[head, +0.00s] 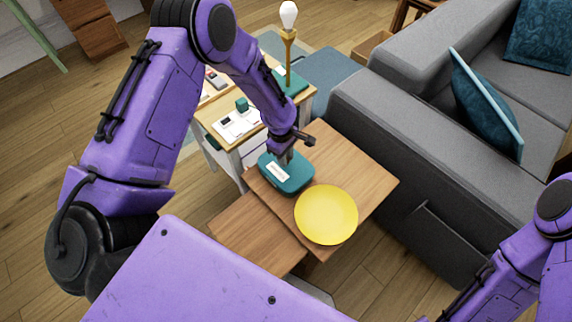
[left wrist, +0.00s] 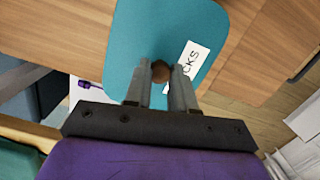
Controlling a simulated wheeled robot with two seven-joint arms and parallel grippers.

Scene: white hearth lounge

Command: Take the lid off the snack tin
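The teal snack tin (head: 288,180) sits near the left corner of the wooden side table, beside a yellow plate. Its teal lid (left wrist: 190,25) fills the upper middle of the left wrist view, with a white label (left wrist: 193,58) and a round brown knob (left wrist: 161,71). My left gripper (head: 284,157) comes down from above onto the tin. In the left wrist view its two fingers (left wrist: 162,75) stand on either side of the knob, with no clear gap. I see no gap between lid and tin. My right gripper is out of view; only my right arm shows.
The yellow plate (head: 327,214) lies right of the tin. Bare wood on the side table (head: 360,180) shows behind and right of it. A low desk (head: 262,130) with a lamp (head: 289,45) and small items stands behind. A grey sofa (head: 400,130) borders the right.

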